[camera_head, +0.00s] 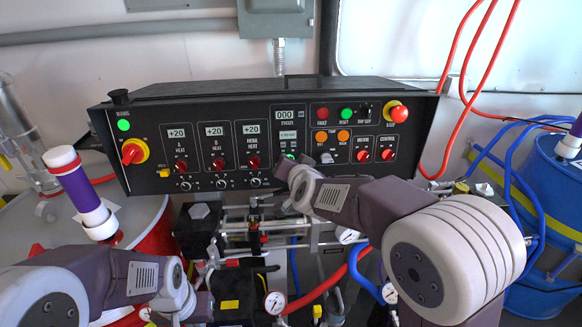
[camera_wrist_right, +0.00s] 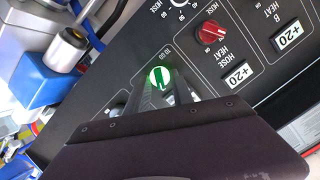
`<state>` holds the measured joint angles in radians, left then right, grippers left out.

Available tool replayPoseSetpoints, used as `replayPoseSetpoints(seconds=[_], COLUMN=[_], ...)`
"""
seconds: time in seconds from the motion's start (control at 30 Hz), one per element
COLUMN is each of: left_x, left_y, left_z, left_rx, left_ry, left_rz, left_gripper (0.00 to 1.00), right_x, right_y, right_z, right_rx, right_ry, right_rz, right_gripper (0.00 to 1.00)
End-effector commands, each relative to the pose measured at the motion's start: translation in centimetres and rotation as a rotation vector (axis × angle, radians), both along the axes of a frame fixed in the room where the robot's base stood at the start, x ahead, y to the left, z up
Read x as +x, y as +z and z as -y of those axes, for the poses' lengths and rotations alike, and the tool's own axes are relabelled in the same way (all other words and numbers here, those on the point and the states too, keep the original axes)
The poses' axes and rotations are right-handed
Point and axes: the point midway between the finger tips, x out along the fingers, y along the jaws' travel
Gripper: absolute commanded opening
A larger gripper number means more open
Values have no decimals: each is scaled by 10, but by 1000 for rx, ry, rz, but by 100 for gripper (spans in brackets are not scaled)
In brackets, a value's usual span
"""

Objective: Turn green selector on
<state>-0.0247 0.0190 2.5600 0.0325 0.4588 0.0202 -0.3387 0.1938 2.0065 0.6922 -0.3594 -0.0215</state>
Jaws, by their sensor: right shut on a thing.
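The green selector (camera_head: 290,156) is a small round knob low on the black control panel (camera_head: 350,178), under the cycles counter, mostly hidden in the head view by my right gripper. In the right wrist view the selector (camera_wrist_right: 160,77) shows a bright green glow and a pale face with a dark green bar. My right gripper (camera_wrist_right: 160,91) has its grey fingers shut on it, one on either side. In the head view my right gripper (camera_head: 285,168) reaches up to the panel. My left gripper (camera_head: 192,303) is low at the left, away from the panel, its fingers not clearly visible.
Red heat knobs (camera_head: 253,162) sit left of the selector, and a large red-and-yellow knob (camera_head: 133,152) is at the panel's far left. Gauges, hoses and pipework fill the space below. A blue drum (camera_head: 550,185) stands right; a purple-and-white pump (camera_head: 82,195) stands left.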

Motion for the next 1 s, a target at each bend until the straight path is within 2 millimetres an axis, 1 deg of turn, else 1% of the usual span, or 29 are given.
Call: replayPoseSetpoints(seconds=[0.4,0.43,0.47,0.67,0.73,0.77,0.87,1.0], left_x=[0,0,0,0,0,0,0,0], left_y=[-1,-1,-1,-1,0,1,4,12], left_z=[0,0,0,0,0,0,0,0], left_rx=[0,0,0,0,0,0,0,0], left_ry=[0,0,0,0,0,0,0,0], left_rz=[0,0,0,0,0,0,0,0], left_gripper=[0,0,0,0,0,0,0,0], right_x=[0,0,0,0,-3,-6,-24,-54], right_y=[0,0,0,0,2,4,11,23], right_z=[0,0,0,0,0,0,1,5], right_rx=[8,8,8,7,8,8,8,9], right_ry=[-2,-2,-2,-2,-1,-2,1,1], right_rz=[0,0,0,0,0,1,1,1], right_gripper=[0,31,32,32,32,32,32,32])
